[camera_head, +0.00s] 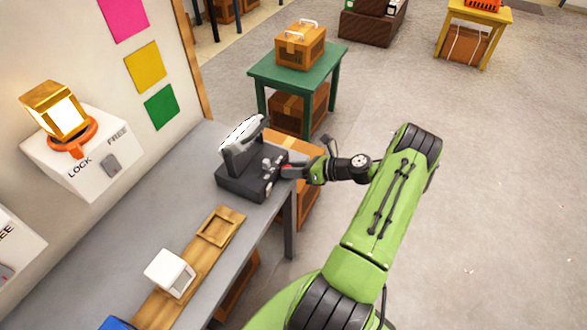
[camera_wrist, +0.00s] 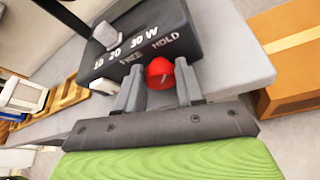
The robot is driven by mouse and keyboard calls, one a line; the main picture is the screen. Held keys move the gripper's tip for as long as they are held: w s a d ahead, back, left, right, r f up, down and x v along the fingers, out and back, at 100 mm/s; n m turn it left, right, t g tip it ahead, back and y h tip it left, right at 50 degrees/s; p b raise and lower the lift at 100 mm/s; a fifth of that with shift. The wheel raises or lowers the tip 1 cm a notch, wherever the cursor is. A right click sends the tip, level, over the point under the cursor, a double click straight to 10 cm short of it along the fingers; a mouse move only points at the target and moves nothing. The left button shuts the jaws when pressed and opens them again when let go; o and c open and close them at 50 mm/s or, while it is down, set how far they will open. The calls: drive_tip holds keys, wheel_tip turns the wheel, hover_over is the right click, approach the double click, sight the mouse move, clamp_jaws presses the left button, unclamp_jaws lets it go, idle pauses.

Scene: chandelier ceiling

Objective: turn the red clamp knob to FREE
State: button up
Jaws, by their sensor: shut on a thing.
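The red clamp knob (camera_wrist: 159,72) sits on the near face of a dark box-shaped device (camera_wrist: 150,30). FREE is printed to the knob's upper left and HOLD to its upper right in the wrist view. The fingers of my gripper (camera_wrist: 160,86) stand on both sides of the knob and are shut on it. Which word the knob points to is not clear. In the head view the device (camera_head: 240,184) stands on the grey bench, and my gripper (camera_head: 297,172) reaches its right side; the fingers hide most of the knob there.
The grey bench (camera_head: 190,200) also carries a wooden strip (camera_head: 190,272) with a white block (camera_head: 170,271). A wall box (camera_head: 90,170) marked LOCK and FREE is at left. A cardboard box (camera_wrist: 292,55) is close by at right. The floor at right is open.

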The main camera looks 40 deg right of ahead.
drive_tip(key=shift+r, duration=0.1)
drive_tip(key=n+h, duration=0.1)
drive_tip(key=n+p, duration=0.1)
drive_tip(key=shift+s+a+n+h, duration=0.1)
drive_tip(key=shift+a+n+h, duration=0.2)
drive_tip(key=shift+h, duration=0.1)
drive_tip(key=shift+s+a+n+t+h+b, duration=0.15)
drive_tip(key=shift+n+t+h+b, duration=0.45)
drive_tip(key=shift+n+h, duration=0.65)
drive_tip(key=shift+n, duration=0.35)
drive_tip(key=o, duration=0.8)
drive_tip(key=shift+c, duration=0.2)
drive_tip(key=p+v, duration=0.2)
drive_tip(key=v, duration=1.3)
drive_tip(key=shift+s+d, duration=0.25)
drive_tip(key=shift+s, duration=0.1)
